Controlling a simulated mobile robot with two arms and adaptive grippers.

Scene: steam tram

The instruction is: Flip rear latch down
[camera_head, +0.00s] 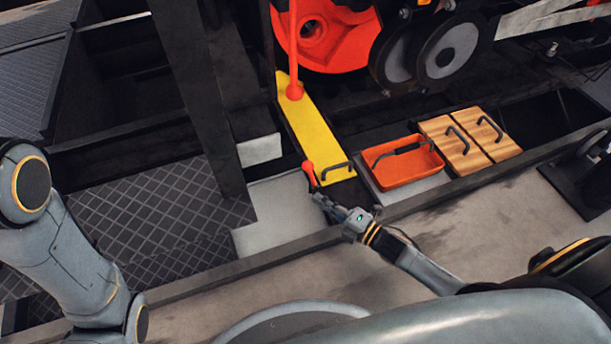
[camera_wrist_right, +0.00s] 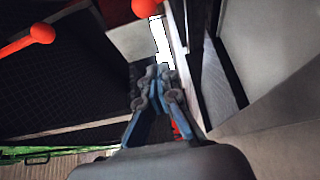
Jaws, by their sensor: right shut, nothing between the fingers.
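A short lever with a red knob (camera_head: 308,167) stands at the near end of a yellow plate (camera_head: 312,130) in the head view; it looks like the latch. My right gripper (camera_head: 316,197) is just below this knob in the picture, with its fingers closed and empty. Whether it touches the lever cannot be told. In the right wrist view the closed fingers (camera_wrist_right: 157,76) point away from the camera. There a red knob on a red rod (camera_wrist_right: 40,34) shows at upper left and another red knob (camera_wrist_right: 146,7) at the top edge. My left gripper is out of view.
A taller red lever (camera_head: 294,50) rises from the yellow plate's far part, before red and grey wheels (camera_head: 445,48). An orange tray (camera_head: 402,168) and wooden lids with handles (camera_head: 470,140) lie right. A dark post (camera_head: 200,90) stands left of the plate.

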